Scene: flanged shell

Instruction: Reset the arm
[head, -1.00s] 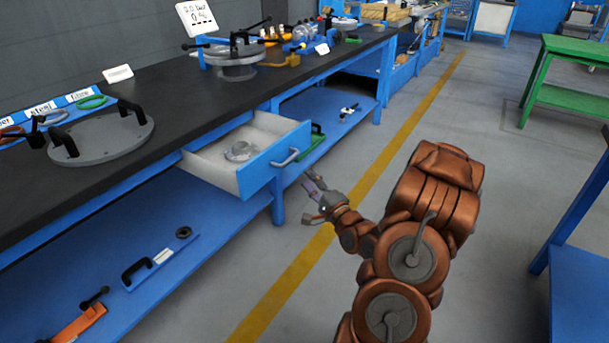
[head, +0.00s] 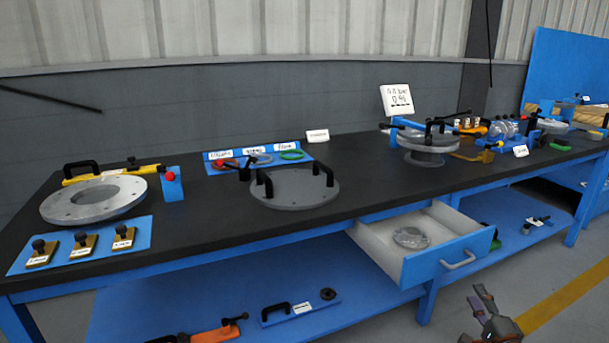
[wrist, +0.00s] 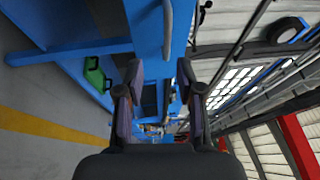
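My gripper (head: 484,302) is at the bottom right of the head view, in front of the bench and near the open drawer (head: 434,262). In the wrist view my gripper (wrist: 158,100) has its two fingers apart with nothing held between them. The drawer stands pulled out, with a clear round part (head: 411,237) lying in it. A grey round plate with black handles (head: 294,189) lies on the bench top. A flanged ring (head: 94,198) lies at the left end.
The black bench top (head: 215,219) carries a blue gasket board (head: 258,158), a blue pad with three knobbed blocks (head: 82,246) and a flanged assembly (head: 424,147). The lower shelf (head: 255,294) holds tools. Floor with a yellow line (head: 567,296) is clear at right.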

